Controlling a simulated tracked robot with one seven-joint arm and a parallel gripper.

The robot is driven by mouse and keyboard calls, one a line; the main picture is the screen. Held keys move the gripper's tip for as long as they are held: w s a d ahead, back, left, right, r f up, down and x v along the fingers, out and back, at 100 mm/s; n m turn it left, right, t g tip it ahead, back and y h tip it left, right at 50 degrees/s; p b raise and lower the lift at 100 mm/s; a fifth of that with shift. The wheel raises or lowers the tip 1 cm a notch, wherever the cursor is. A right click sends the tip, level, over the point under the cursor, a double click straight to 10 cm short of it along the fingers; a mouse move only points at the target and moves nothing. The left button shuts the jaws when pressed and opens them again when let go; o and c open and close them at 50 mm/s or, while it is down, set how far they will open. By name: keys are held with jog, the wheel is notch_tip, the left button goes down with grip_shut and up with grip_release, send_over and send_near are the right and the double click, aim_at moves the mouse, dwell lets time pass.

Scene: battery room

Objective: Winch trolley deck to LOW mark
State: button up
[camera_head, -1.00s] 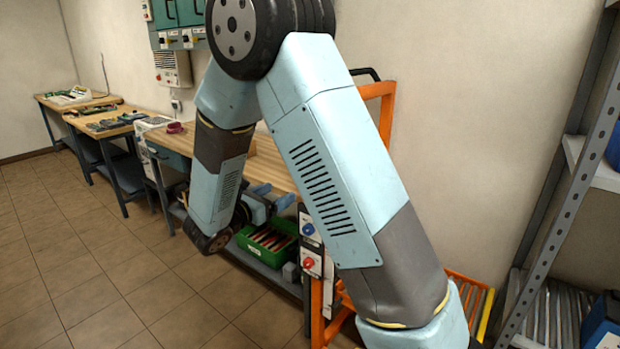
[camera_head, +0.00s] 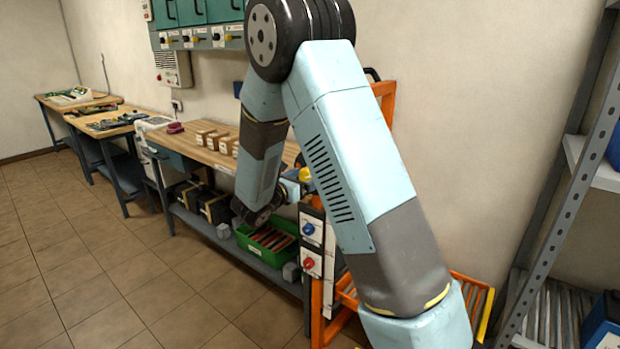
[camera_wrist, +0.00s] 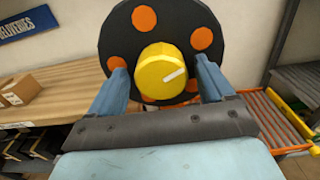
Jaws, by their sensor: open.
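The orange trolley (camera_head: 316,300) stands at the centre right, partly hidden behind my arm. In the wrist view a black disc (camera_wrist: 122,28) with several orange spots faces me. At its centre is a yellow knob (camera_wrist: 158,80) with a white pointer line slanting up to the right. My gripper (camera_wrist: 162,68) is open, one finger on each side of the knob; I cannot tell whether they touch it. In the head view my gripper (camera_head: 297,186) is by the trolley, with a little of the yellow knob (camera_head: 305,174) showing. No LOW mark is readable.
A wooden bench (camera_head: 205,152) with several small boxes stands left of the trolley; a green crate (camera_head: 266,241) is on its lower shelf. Blue and red knobs (camera_head: 308,228) sit on panels beside the trolley. A grey rack (camera_head: 575,190) stands right. The floor at left is clear.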

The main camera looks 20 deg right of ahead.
jog(key=shift+w+d, duration=0.25)
jog(key=shift+d, duration=0.1)
jog(key=c, duration=1)
jog(key=shift+a+m, duration=0.15)
jog(key=shift+m, duration=1.05)
jog(key=shift+s+f, duration=0.1)
jog(key=o, duration=0.8)
jog(key=shift+o, duration=1)
